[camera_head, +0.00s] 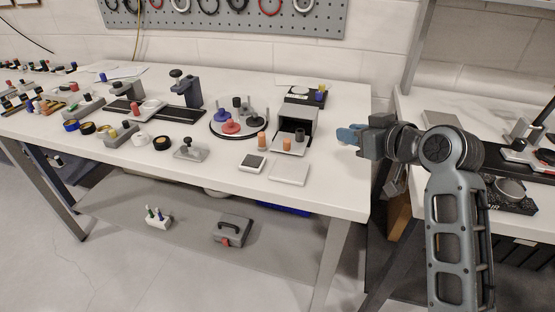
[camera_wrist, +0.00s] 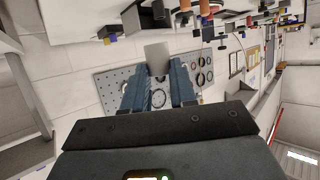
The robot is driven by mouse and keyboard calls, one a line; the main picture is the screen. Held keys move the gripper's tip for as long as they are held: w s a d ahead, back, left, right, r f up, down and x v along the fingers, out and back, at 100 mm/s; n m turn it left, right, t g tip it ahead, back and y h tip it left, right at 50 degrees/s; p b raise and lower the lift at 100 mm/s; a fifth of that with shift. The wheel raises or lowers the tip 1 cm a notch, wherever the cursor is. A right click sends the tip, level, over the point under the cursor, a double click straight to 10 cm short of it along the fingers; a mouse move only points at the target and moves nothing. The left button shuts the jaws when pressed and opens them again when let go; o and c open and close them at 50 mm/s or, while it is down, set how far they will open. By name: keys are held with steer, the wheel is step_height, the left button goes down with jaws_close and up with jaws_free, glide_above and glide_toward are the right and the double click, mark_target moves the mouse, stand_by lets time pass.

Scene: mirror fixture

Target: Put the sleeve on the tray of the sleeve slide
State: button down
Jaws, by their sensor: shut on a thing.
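My gripper (camera_head: 350,134) is at the table's right edge, right of the grey box with a tray. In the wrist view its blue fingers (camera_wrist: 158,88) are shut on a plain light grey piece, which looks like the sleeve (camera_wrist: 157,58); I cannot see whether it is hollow. In the head view the held piece is hard to make out. The grey box (camera_head: 297,116), which looks like the sleeve slide, has a dark open front. Its light tray (camera_head: 291,150) sticks out toward the front, with a dark cylinder (camera_head: 300,134) and a small orange piece (camera_head: 287,144) on or beside it.
An orange cylinder (camera_head: 262,139) stands left of the tray. Two flat plates (camera_head: 289,172) (camera_head: 252,162) lie in front. A round turntable (camera_head: 239,128) with coloured pieces stands left. A second bench (camera_head: 408,103) is at right. A pegboard (camera_head: 240,14) hangs behind.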

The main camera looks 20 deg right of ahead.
steer(key=shift+w+r, duration=0.5)
steer(key=p, duration=0.2)
glide_above(293, 178)
step_height(293, 178, down, 7)
steer(key=shift+d+r, duration=0.1)
steer(key=shift+d, duration=0.05)
steer(key=shift+f, duration=1.95)
steer(key=shift+f, duration=0.1)
steer(key=shift+f, duration=0.15)
steer(key=c, duration=0.9)
jaws_free()
